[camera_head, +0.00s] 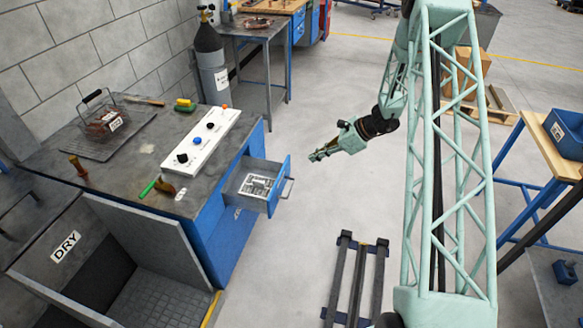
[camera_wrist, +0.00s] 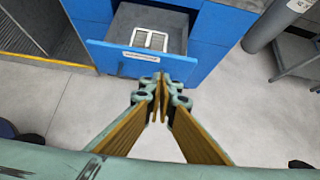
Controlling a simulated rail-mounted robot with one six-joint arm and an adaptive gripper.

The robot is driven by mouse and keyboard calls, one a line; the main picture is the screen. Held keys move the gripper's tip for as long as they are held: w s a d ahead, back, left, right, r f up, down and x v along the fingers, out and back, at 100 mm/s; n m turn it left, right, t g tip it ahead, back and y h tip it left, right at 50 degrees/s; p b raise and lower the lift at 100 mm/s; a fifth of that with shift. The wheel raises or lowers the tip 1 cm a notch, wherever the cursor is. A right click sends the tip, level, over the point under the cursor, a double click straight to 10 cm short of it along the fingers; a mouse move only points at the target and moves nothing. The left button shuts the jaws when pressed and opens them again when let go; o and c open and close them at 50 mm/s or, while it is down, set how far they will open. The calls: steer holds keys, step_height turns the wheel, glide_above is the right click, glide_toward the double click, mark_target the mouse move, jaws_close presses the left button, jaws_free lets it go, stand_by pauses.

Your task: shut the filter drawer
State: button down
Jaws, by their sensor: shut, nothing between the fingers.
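The filter drawer (camera_head: 258,187) is blue with a grey inside and stands open from the blue bench. It holds a pale metal frame-like part (camera_head: 256,184). A bar handle (camera_head: 287,189) runs along its front. In the wrist view the open drawer (camera_wrist: 150,62) shows its blue front with a white label (camera_wrist: 141,56) and the pale part inside. My gripper (camera_head: 314,157) is to the right of the drawer in the head view, apart from it, pointing toward it. In the wrist view my gripper (camera_wrist: 160,82) has its fingers together, empty, in line with the drawer front.
The bench top (camera_head: 150,150) carries a wire basket (camera_head: 103,118), a white control panel (camera_head: 201,138) and small tools. A bin marked DRY (camera_head: 66,247) stands in front. A gas cylinder (camera_head: 212,65) is behind.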

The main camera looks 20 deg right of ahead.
mark_target(285, 169)
steer(key=shift+d+f+m, duration=0.15)
steer(key=shift+d+f, duration=0.1)
steer(key=shift+f, duration=0.25)
steer(key=shift+d+f+m, duration=0.15)
steer(key=shift+d+f, duration=0.1)
steer(key=shift+f, duration=0.2)
steer(key=shift+w+a+f, duration=0.1)
steer(key=x, duration=0.3)
steer(key=b+x, duration=0.1)
steer(key=x, duration=0.3)
steer(key=a+r+b+x, duration=0.1)
steer(key=x, duration=0.3)
steer(key=shift+w, duration=0.45)
steer(key=shift+w+a, duration=0.6)
steer(key=shift+a, duration=0.1)
